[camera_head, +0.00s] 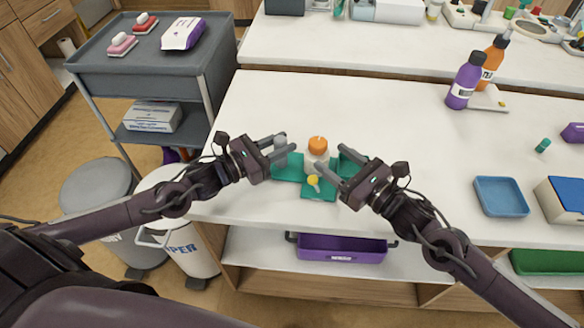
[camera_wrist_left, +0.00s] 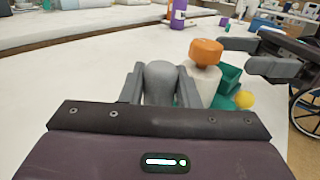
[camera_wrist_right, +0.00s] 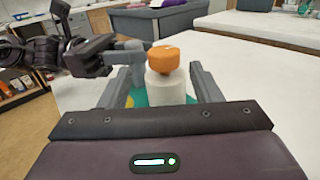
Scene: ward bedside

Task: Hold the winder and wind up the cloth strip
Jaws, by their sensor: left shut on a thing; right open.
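The winder has a green base (camera_head: 318,191) on the white table. On it stands a white roll (camera_head: 318,159), apparently the cloth strip, under an orange knob (camera_head: 318,144). A small yellow knob (camera_head: 313,180) sits at the front. My left gripper (camera_head: 279,146) is shut on a rounded grey post (camera_wrist_left: 161,82) left of the roll. My right gripper (camera_head: 330,157) is open at the roll's right side. In the right wrist view the roll (camera_wrist_right: 166,88) and orange knob (camera_wrist_right: 163,58) appear between its fingers, with no visible grip. The fingers hide part of the base.
A blue tray (camera_head: 500,197) and a white-blue box (camera_head: 562,203) lie at the right. Purple (camera_head: 464,82) and orange (camera_head: 493,62) bottles stand behind. A grey cart (camera_head: 150,50) is at the left. The table behind the winder is clear.

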